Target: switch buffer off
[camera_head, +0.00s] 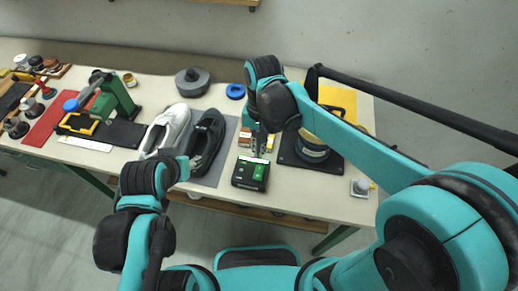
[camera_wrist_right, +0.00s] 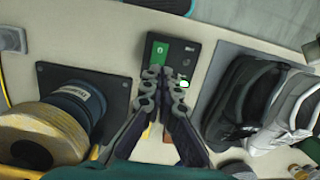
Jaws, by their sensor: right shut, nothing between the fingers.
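The black switch box (camera_head: 240,180) with a green switch patch lies near the table's front edge. In the right wrist view the box (camera_wrist_right: 193,52) shows a green switch (camera_wrist_right: 161,52) and a small bright green light. My right gripper (camera_head: 258,154) points down over the far part of the box. In the right wrist view its shut, empty fingertips (camera_wrist_right: 165,76) cover part of the box's face; I cannot tell whether they touch it. The buffer (camera_head: 312,150), a blue body with a yellow wheel (camera_wrist_right: 35,132), stands on a black plate to the right. My left gripper (camera_head: 177,163) is small and partly hidden by its arm.
A white shoe (camera_head: 167,127) and a black shoe (camera_head: 206,138) lie on a grey mat left of the box. A green press (camera_head: 118,94), a grey round pot (camera_head: 192,81) and a blue ring (camera_head: 235,91) stand farther left and back.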

